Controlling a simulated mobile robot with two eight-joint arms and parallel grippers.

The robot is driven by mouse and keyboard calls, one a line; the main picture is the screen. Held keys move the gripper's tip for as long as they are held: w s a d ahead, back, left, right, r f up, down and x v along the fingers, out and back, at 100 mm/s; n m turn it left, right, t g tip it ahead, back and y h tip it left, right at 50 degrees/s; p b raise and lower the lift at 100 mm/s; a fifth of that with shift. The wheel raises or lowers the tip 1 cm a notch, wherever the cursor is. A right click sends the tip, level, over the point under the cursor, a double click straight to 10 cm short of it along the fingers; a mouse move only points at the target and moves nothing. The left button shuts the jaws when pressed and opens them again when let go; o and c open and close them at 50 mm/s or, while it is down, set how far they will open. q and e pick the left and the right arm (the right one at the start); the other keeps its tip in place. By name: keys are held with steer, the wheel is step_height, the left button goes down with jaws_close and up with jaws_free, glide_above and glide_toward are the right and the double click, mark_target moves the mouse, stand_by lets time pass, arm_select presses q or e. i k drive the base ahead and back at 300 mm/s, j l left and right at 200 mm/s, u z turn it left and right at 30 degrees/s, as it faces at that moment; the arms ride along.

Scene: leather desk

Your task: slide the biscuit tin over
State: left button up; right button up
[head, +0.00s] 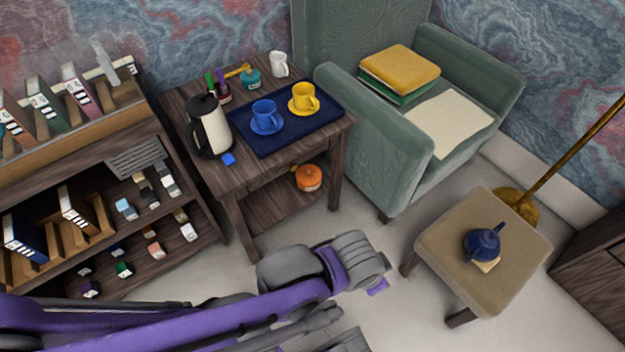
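No thing here is clearly marked as a biscuit tin. A round orange lidded container (309,178) sits on the lower shelf of the dark wooden side table, below the table's front right corner. A small teal pot (251,79) stands on the table top at the back. I cannot tell if either is the tin. My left arm, purple and grey, reaches in from the left across the floor in front of the table. Its end, my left gripper (377,287), is apart from both, and its fingers are too hidden to read. My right gripper does not show.
The side table (265,165) holds a white jug (213,132) and a navy tray (322,128) with blue and yellow cups. A blue teapot (482,243) stands on the tan stool (440,240). A green armchair (395,150) and a shelf unit (165,240) flank the table.

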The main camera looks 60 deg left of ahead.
mark_target(303, 188)
steer(key=u, duration=3.8)
steer(key=k+l, duration=0.9)
steer(key=i+l, duration=0.3)
steer(key=l, duration=0.1)
